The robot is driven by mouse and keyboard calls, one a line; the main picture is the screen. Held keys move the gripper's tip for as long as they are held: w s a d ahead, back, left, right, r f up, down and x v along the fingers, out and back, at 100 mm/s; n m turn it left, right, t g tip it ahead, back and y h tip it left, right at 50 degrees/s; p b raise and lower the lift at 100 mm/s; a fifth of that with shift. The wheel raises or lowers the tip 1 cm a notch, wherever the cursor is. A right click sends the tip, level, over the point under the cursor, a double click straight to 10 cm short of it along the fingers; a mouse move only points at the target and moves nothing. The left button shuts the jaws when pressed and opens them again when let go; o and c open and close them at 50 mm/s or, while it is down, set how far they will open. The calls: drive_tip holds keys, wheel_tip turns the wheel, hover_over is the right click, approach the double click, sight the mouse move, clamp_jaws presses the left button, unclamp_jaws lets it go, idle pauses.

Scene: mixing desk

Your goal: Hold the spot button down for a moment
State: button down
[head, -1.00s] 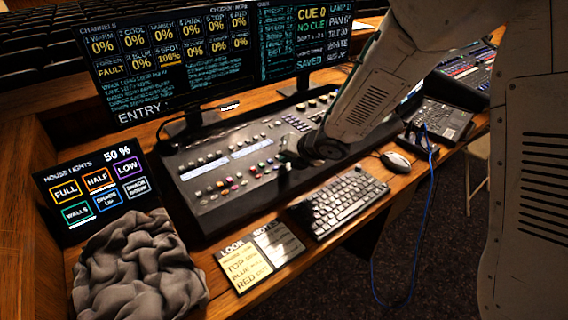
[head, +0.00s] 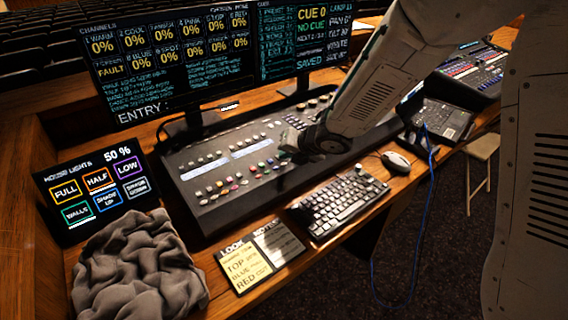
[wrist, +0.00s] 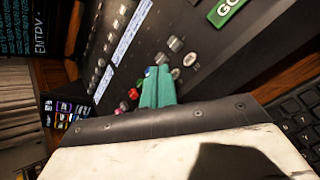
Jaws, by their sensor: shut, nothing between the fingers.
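The lighting console (head: 215,205) carries rows of small keys and coloured buttons. My gripper (head: 288,150) is over its right-middle part in the head view, partly hidden by my wrist. In the wrist view my gripper (wrist: 152,72) shows as two teal fingers shut together, with nothing between them. No label reads clearly enough to pick out the spot button. On the channel monitor (head: 165,75) the SPOT cell reads 0%.
Grey knobs (wrist: 175,43) and a green GO key (wrist: 227,10) lie near the fingers in the wrist view. A keyboard (head: 340,205), mouse (head: 396,162), note cards (head: 245,265), house-lights screen (head: 98,190) and crumpled grey cloth (head: 140,268) surround the console.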

sight(287, 167)
drive_tip(key=shift+r, duration=2.5)
